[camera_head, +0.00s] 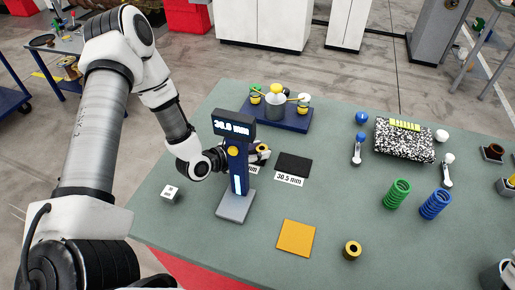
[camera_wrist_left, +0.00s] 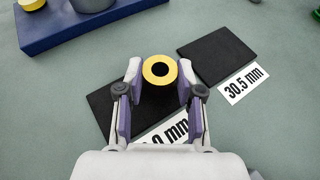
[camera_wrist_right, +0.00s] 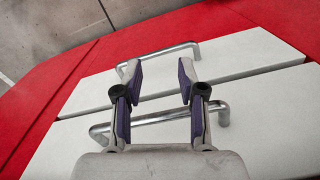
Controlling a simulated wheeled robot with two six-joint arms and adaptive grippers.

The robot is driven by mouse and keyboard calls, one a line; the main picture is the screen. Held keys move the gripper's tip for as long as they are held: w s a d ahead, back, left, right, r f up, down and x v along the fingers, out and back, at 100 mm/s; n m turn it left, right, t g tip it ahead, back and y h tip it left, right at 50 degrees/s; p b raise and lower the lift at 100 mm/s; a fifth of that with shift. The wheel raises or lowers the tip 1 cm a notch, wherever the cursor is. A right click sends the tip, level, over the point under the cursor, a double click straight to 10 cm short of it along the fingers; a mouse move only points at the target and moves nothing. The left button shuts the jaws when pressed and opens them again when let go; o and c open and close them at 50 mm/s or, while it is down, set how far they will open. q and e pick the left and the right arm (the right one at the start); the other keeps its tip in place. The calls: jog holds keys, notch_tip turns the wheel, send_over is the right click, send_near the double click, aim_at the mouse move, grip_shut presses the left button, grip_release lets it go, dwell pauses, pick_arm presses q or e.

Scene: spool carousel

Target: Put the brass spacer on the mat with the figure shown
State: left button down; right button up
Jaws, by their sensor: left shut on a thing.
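My left gripper (camera_wrist_left: 160,92) is shut on a brass spacer (camera_wrist_left: 159,70), a yellow-topped ring with a dark hole. It holds the spacer over the left black mat (camera_wrist_left: 108,104), whose label is partly hidden and ends in "0 mm". Whether the spacer touches that mat, I cannot tell. The right black mat (camera_wrist_left: 216,54) is bare; its label (camera_head: 289,180) reads 30.5 mm. In the head view a gauge (camera_head: 237,165) partly hides the left gripper (camera_head: 259,153); its display (camera_head: 234,127) appears to read 30.5 mm. My right gripper (camera_wrist_right: 158,85) is open and empty.
A similar brass ring (camera_head: 352,250) stands near the front, by an orange square (camera_head: 296,238). A blue-based carousel (camera_head: 287,119) stands behind the mats. Green (camera_head: 397,193) and blue (camera_head: 435,204) springs and a speckled block (camera_head: 404,140) are at right. A small white cube (camera_head: 170,193) is at left.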

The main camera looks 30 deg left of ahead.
pick_arm(q)
jog(key=shift+s+f+b, duration=0.1)
jog(key=shift+f+b, duration=0.1)
jog(key=shift+b, duration=0.2)
jog(key=c, duration=0.7)
grip_release()
jog(key=shift+c, duration=0.2)
jog(key=shift+r, duration=0.1)
jog(key=shift+s+r+p, duration=0.1)
jog(key=shift+r+p, duration=0.2)
jog(key=shift+p, duration=0.15)
jog(key=v, duration=0.6)
jog(key=shift+s+a+r+p, duration=0.1)
jog(key=shift+s+a+p, duration=0.1)
jog(key=shift+p, duration=0.2)
jog(key=shift+s+r, duration=0.1)
jog(key=shift+s, duration=0.25)
